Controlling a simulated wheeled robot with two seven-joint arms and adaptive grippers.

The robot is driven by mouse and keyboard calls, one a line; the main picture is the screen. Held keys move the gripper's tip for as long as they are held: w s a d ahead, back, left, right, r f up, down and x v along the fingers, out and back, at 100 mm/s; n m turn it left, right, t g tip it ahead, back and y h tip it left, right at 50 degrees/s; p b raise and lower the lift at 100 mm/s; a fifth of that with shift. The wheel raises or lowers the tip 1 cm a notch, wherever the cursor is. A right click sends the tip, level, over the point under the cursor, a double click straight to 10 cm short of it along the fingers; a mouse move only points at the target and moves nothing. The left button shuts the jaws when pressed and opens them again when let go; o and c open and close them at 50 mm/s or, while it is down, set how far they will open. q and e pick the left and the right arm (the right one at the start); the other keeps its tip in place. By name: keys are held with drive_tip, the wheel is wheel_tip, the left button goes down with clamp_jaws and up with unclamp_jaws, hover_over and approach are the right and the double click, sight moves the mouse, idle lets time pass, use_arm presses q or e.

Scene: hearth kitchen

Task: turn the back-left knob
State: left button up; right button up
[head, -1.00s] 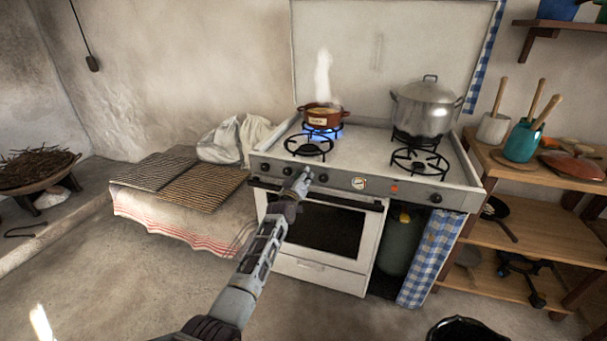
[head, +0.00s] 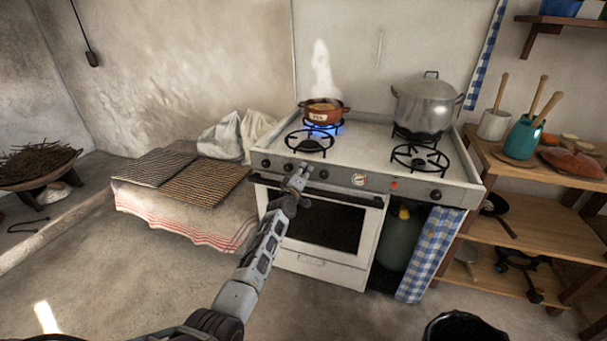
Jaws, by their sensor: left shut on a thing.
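The white stove (head: 345,215) stands against the wall with a row of dark knobs along its grey front panel. My left gripper (head: 300,172) is at the left part of this panel, shut on a knob that its fingers hide. Uncovered knobs show to its left (head: 288,167) and right (head: 323,174). On the back-left burner a small red-brown pot (head: 323,113) steams over a low blue flame (head: 337,129). The front-left burner (head: 309,143) is empty and unlit. My right gripper is out of view.
A large lidded metal pot (head: 426,106) stands on the back-right burner. The oven door handle (head: 318,191) runs just below the panel. A wooden shelf unit (head: 520,232) is on the right. The floor before the stove is mostly clear.

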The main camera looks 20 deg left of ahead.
use_arm(q)
drive_tip(key=shift+f, duration=0.1)
drive_tip(key=o, duration=1)
drive_tip(key=shift+o, duration=0.2)
drive_tip(key=shift+s, duration=0.15)
drive_tip(key=s, duration=1.1)
drive_tip(key=shift+s+a, duration=0.2)
drive_tip(key=shift+s, duration=0.15)
idle(0.4)
